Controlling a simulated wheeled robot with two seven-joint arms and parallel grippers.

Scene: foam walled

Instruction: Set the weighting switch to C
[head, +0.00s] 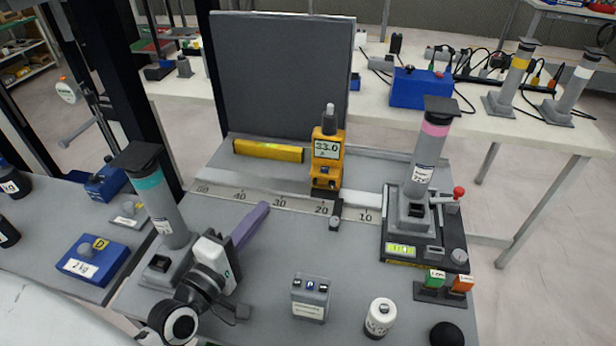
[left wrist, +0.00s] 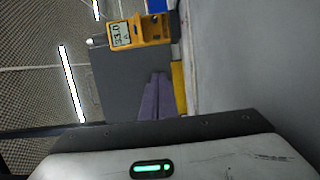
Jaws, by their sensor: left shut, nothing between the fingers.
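The yellow sound level meter (head: 327,160) stands upright on a dark block beside the ruler scale, its display reading 33.0 with a small letter below that looks like A. Small dark controls (head: 325,183) sit on its lower front; the weighting switch's position is too small to tell. My left gripper (head: 264,207) has purple fingers, shut and empty, pointing toward the meter from the front left, clearly apart from it. In the left wrist view the shut fingers (left wrist: 158,78) show below the meter (left wrist: 140,32), which appears turned sideways. My right gripper is not in view.
A dark foam panel (head: 283,75) and a yellow bar (head: 268,151) stand behind. A grey post with a pink band (head: 427,150) stands right of the meter. A grey box (head: 310,297) and white cylinder (head: 380,318) stand in front. The bench between is clear.

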